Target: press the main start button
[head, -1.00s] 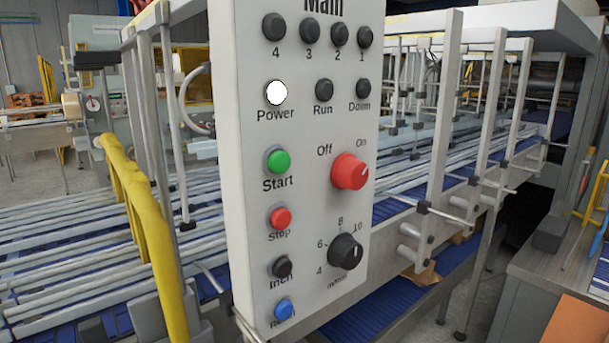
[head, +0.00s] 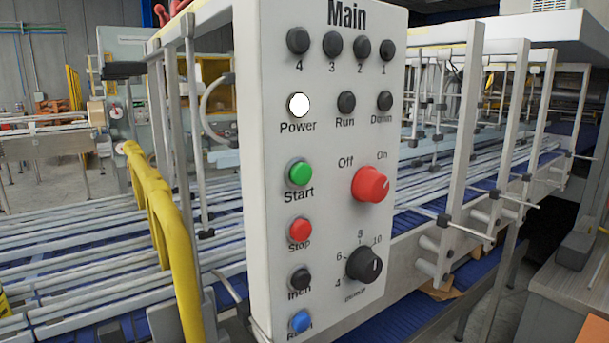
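The white control panel (head: 334,228) labelled "Main" stands upright in the middle of the head view. Its green start button (head: 299,173) is on the left side of the panel, above the label "Start". The red stop button (head: 300,230) is below it. The power lamp (head: 298,105) above is bright white. The red rotary switch (head: 370,184) to the right has its mark pointing toward "On". The run lamp (head: 346,102) and down lamp (head: 385,101) look dark. Neither of my grippers is in view, and nothing touches or covers the start button.
A yellow rail (head: 163,220) stands just left of the panel. A black inch button (head: 300,280), a blue button (head: 300,321) and a black dial (head: 364,265) are lower on the panel. Conveyor rails (head: 80,255) run behind. A bench (head: 560,290) is at the lower right.

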